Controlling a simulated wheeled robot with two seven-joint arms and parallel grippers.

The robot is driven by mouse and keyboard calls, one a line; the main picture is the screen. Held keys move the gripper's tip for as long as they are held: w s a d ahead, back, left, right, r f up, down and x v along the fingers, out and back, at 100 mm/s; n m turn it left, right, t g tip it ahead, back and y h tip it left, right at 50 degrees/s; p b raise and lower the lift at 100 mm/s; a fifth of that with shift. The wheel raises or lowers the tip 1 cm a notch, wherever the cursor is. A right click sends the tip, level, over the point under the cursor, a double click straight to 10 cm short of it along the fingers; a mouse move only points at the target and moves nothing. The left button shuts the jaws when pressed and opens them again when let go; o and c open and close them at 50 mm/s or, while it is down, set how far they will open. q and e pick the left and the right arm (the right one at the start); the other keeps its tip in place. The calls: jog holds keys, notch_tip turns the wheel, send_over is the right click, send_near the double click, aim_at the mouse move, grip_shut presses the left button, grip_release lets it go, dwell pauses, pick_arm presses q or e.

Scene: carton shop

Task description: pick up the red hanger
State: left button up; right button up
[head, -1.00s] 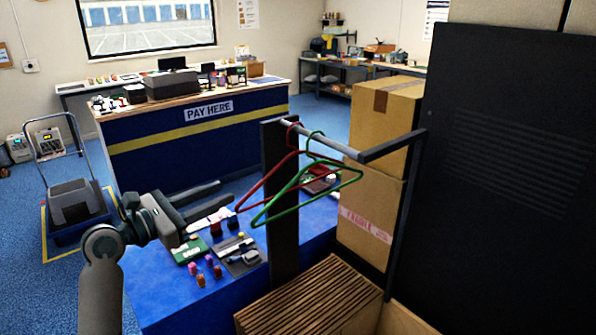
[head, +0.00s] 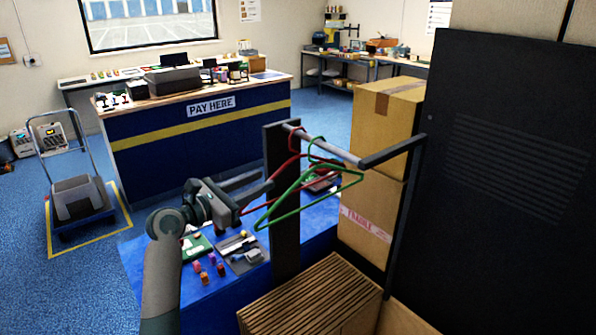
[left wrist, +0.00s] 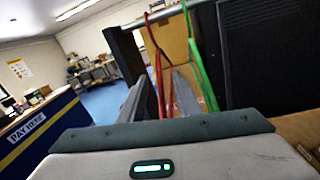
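The red hanger (head: 287,167) hangs from a grey rail (head: 330,148), behind the green hanger (head: 320,176). My left gripper (head: 266,179) is at the red hanger's left end, with its two dark fingers apart and pointing towards it. The near finger overlaps part of the hanger in the head view, and I cannot tell whether they touch. In the left wrist view the red hanger (left wrist: 158,62) stands just ahead, with the green hanger (left wrist: 194,55) to its right. My right gripper is not in view.
A dark post (head: 283,235) holds the rail. Below are a blue table (head: 145,262) with small items and a striped carton (head: 315,295). Stacked cartons (head: 375,205) and a black panel (head: 500,190) stand to the right. The pay counter (head: 200,145) is behind.

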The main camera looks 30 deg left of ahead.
aim_at(274, 175)
pick_arm(q)
jog(key=shift+w+d, duration=0.2)
jog(key=shift+w, duration=0.4)
jog(key=shift+w+r+p, duration=0.1)
jog(key=shift+w+p, duration=0.35)
jog(key=p+x, duration=0.1)
jog(key=x, duration=0.3)
jog(key=shift+p, duration=0.4)
jog(key=shift+w+f, duration=0.25)
jog(key=shift+f, duration=0.05)
grip_shut()
